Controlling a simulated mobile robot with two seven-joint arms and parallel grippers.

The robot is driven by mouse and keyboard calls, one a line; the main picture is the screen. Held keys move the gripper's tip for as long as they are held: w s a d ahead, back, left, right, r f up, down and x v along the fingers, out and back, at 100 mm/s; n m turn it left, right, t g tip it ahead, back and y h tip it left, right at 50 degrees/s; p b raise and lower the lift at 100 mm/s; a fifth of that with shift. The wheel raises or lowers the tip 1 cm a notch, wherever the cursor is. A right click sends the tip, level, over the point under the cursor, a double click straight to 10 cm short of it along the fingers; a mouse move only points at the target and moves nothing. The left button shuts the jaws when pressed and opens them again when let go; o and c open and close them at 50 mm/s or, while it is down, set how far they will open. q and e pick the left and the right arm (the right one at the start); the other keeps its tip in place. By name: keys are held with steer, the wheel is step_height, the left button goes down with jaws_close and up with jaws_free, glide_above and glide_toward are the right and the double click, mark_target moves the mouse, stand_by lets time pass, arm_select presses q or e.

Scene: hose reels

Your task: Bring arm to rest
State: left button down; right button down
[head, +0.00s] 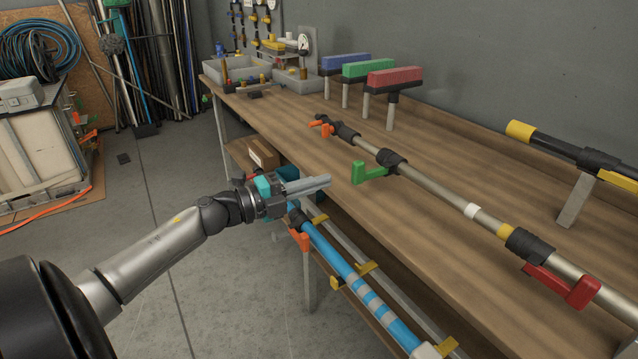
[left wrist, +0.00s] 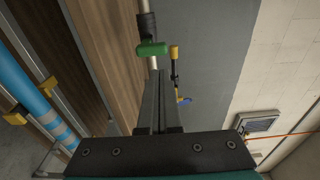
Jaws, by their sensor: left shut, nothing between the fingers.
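My left arm reaches in from the left in the head view. Its gripper (head: 308,184) is shut and empty, in front of the workbench's front edge, at about bench height. In the left wrist view the closed fingers (left wrist: 158,100) point up the picture toward a green handle (left wrist: 152,48). The fingers look apart from that handle, with nothing held. My right gripper is in neither view.
The wooden workbench (head: 420,222) carries a long metal pole (head: 440,192) with a green lever (head: 370,172) and red handle (head: 562,287). A blue pole (head: 335,262) hangs below the front edge. Clear floor (head: 225,290) lies left of the bench; a hose coil (head: 38,45) is far left.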

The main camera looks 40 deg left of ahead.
arm_select(q)
steer(key=s+a+f+n+g+y, duration=0.1)
steer(key=s+a+f+n+y, duration=0.3)
steer(key=f, duration=0.7)
steer(key=s+d+f+n+g+y, duration=0.1)
steer(key=s+f+n+g+y, duration=0.15)
steer(key=f+n, duration=0.6)
steer(key=s+a+f+n+g+y, duration=0.15)
steer(key=s+f, duration=0.25)
steer(key=f, duration=0.9)
steer(key=s+d+f+n+g+y, duration=0.1)
steer(key=s+d+f+n+g, duration=0.4)
steer(key=s+f, duration=0.75)
steer(key=s+d+f+g, duration=0.2)
steer(key=s+d+f, duration=0.3)
steer(key=s+d, duration=0.1)
steer(key=s+d+f+n+g+h, duration=0.1)
steer(key=s+d+f+g, duration=0.1)
steer(key=s+d+f, duration=0.3)
steer(key=s+d, duration=0.1)
steer(key=s, duration=0.3)
steer(key=shift+s+d, duration=0.25)
steer(key=shift+s, duration=0.05)
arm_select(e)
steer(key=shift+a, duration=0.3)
arm_select(q)
steer(key=shift+r, duration=0.1)
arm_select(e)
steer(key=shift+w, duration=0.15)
